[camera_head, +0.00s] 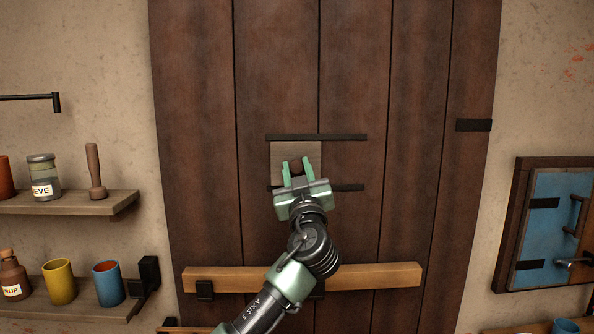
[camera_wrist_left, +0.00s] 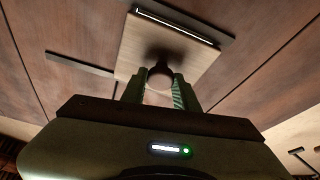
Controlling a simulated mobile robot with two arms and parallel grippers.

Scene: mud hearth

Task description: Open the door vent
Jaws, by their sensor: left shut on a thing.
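The door vent is a pale wooden sliding panel (camera_head: 282,153) on the dark plank door. It sits at the left end of two black horizontal rails (camera_head: 345,137); between the rails to its right only door planks show. The panel (camera_wrist_left: 198,55) also shows in the left wrist view, with a round knob (camera_wrist_left: 160,76) at its middle. My left gripper (camera_head: 299,168) reaches up from below and is shut on the knob, its green fingers on either side of it. Any opening behind the panel is hidden. My right gripper is not in view.
A wooden bar (camera_head: 380,276) crosses the door below the vent, behind my left arm. Shelves with a jar (camera_head: 42,177), a yellow cup (camera_head: 59,282) and a blue cup (camera_head: 108,284) stand at left. A blue shutter (camera_head: 555,215) is on the right wall.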

